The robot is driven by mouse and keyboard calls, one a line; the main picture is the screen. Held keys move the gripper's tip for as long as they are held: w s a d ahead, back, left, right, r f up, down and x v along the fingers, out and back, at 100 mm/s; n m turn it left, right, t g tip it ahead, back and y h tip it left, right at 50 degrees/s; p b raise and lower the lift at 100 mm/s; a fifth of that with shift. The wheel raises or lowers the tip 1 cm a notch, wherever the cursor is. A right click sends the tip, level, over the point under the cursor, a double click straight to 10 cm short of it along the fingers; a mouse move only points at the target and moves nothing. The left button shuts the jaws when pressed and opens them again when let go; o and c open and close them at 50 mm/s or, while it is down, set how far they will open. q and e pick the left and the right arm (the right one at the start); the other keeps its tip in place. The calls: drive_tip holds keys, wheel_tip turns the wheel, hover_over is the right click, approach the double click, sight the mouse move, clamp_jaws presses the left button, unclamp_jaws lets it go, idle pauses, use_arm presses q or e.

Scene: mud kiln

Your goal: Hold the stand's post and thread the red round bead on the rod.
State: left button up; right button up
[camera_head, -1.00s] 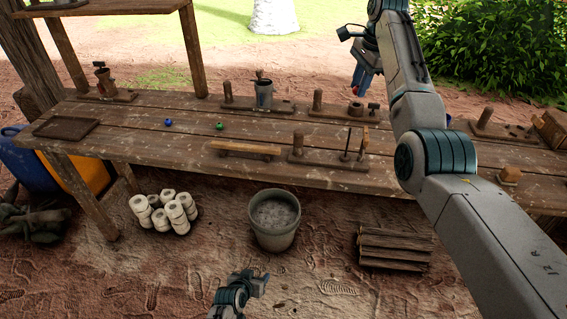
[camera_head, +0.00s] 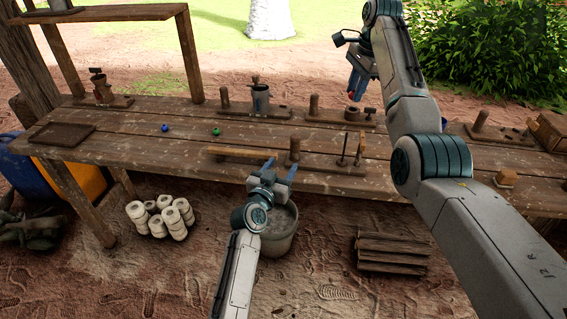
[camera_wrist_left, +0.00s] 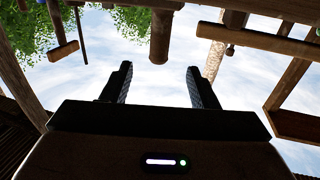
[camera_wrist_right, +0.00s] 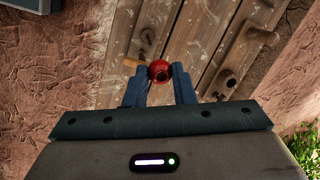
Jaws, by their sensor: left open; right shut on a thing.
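The stand (camera_head: 318,164) is a wooden base near the table's front edge, with a thick round post (camera_head: 295,147) at its left end and thin upright rods (camera_head: 343,150) at its right. My left gripper (camera_head: 280,167) is open and empty just in front of the post. In the left wrist view the post (camera_wrist_left: 160,38) hangs between and beyond the open fingertips, apart from them. My right gripper (camera_head: 354,92) is raised above the table's back, shut on the red round bead. The red bead (camera_wrist_right: 159,71) shows between its fingertips, with a dark hole facing the camera.
A blue bead (camera_head: 164,128) and a green bead (camera_head: 216,131) lie on the table (camera_head: 180,150). A low wooden bar (camera_head: 243,153) lies left of the stand. Other stands and a grey mug (camera_head: 261,98) stand behind. A bucket (camera_head: 280,235) is on the ground under my left arm.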

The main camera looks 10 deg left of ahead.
sight(293, 148)
use_arm(q)
drive_tip(key=x, duration=1.2)
drive_tip(key=shift+s, duration=0.1)
clamp_jaws()
use_arm(e)
wheel_tip(293, 148, down, 6)
drive_tip(key=m, duration=0.3)
drive_tip(key=m+t, duration=0.1)
drive_tip(key=m, duration=0.2)
drive_tip(key=shift+s+a+r+h, duration=0.1)
drive_tip(key=shift+s+r+h, duration=0.05)
drive_tip(key=shift+h, duration=0.25)
